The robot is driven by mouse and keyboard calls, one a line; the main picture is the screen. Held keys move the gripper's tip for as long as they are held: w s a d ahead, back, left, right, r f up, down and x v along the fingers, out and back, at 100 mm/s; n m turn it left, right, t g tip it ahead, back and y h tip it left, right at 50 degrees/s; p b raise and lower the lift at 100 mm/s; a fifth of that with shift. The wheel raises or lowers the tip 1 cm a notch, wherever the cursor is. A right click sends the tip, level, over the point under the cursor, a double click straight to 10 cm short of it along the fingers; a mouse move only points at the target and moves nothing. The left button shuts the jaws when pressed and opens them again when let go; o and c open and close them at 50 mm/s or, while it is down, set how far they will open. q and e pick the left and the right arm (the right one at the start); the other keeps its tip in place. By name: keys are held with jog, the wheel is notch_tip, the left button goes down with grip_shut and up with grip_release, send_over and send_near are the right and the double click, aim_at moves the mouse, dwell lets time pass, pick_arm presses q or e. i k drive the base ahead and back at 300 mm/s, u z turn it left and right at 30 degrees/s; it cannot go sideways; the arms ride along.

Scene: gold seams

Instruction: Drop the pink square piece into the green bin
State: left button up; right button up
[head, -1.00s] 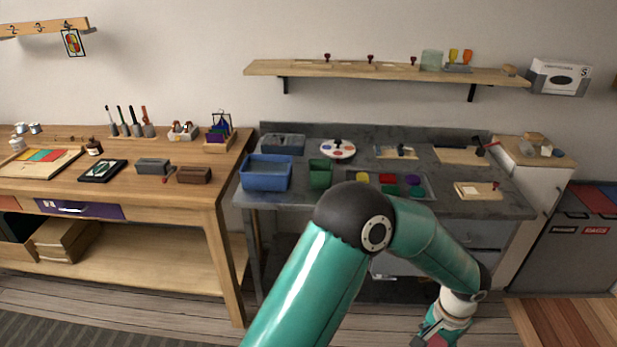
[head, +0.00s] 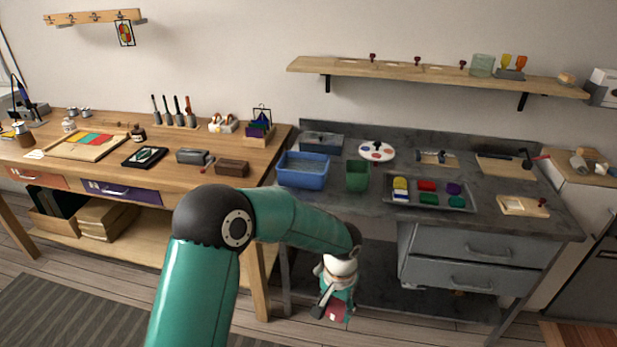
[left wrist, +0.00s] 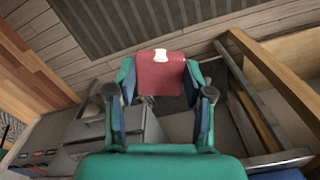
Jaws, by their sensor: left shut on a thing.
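My left gripper (head: 335,305) hangs in front of the dark bench, below the level of its top. It is shut on a pinkish-red square piece (head: 336,312). In the left wrist view the piece (left wrist: 160,78) sits between the two fingers of the gripper (left wrist: 162,90), with a small pale mark at its top edge. The green bin (head: 357,176) stands on the dark bench top, right of a blue tub, above and behind the gripper. The bin's inside is mostly hidden. My right gripper is not in view.
The blue tub (head: 303,170) stands close left of the bin. A paint tray (head: 428,205) with several colour blocks lies to its right, and a round palette (head: 377,151) lies behind. The wooden workbench (head: 110,190) is at left. The floor in front is clear.

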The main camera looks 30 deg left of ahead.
aim_at(356, 186)
jog(key=u, duration=0.3)
jog(key=i, duration=1)
